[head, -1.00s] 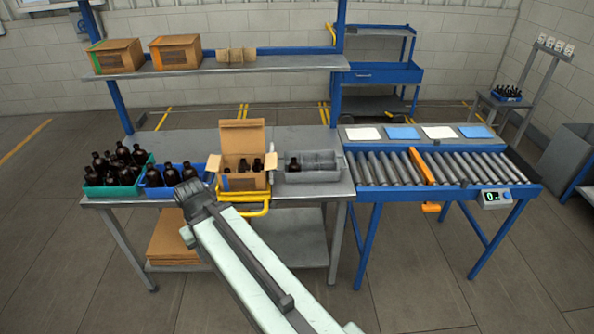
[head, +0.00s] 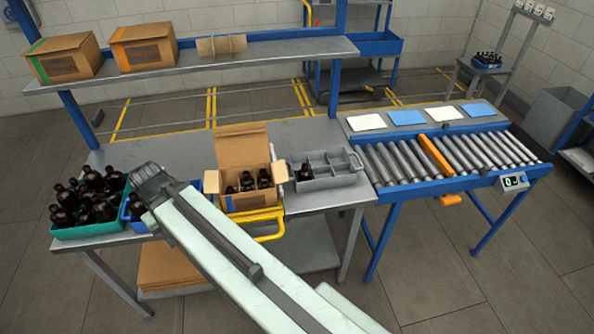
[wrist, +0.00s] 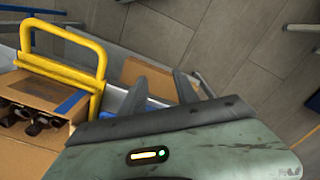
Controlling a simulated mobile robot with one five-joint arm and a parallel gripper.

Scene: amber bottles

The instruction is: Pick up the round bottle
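Dark amber bottles stand in the teal bin (head: 90,231), in the open carton (head: 243,202) and in the grey divided tray (head: 327,182). A blue bin (head: 137,228) is mostly hidden behind my arm. I cannot tell which bottle is the round one. My gripper (head: 150,178) shows from behind in the head view, in front of the blue bin. In the wrist view its two dark fingers (wrist: 160,78) are apart with nothing between them. Bottle tops (wrist: 22,122) show inside the carton at the left of the wrist view.
A yellow handle frame (head: 268,224) stands at the bench front by the carton. A shelf (head: 200,60) with boxes runs above the bench. A roller conveyor (head: 400,165) adjoins at the right. Flat cardboard (head: 165,268) lies on the lower shelf.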

